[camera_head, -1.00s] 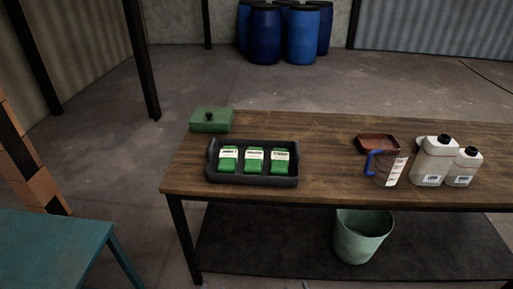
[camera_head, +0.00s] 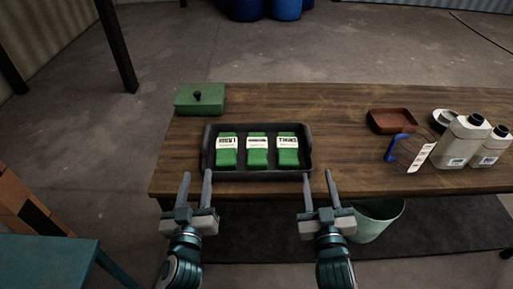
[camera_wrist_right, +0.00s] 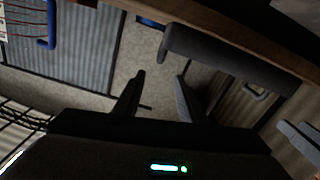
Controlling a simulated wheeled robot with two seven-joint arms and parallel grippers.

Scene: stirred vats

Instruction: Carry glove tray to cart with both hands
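The glove tray (camera_head: 257,174) is dark grey and lies flat on the wooden table's left part. It holds three green glove packs (camera_head: 257,152) with white labels, side by side. My left gripper (camera_head: 196,176) is open and empty, just in front of the tray's near left corner. My right gripper (camera_head: 318,176) is open and empty, just in front of its near right corner. In the right wrist view, a dark grey bar (camera_wrist_right: 228,57), apparently part of the tray, lies beyond the open fingers (camera_wrist_right: 160,80). I see no cart that I can identify.
A green lidded box (camera_head: 200,99) stands behind the tray at left. A red-brown dish (camera_head: 391,121), a jug with a blue handle (camera_head: 411,153) and white bottles (camera_head: 459,143) stand at right. A teal surface (camera_head: 45,262) is at lower left. The table's middle (camera_head: 345,125) is clear.

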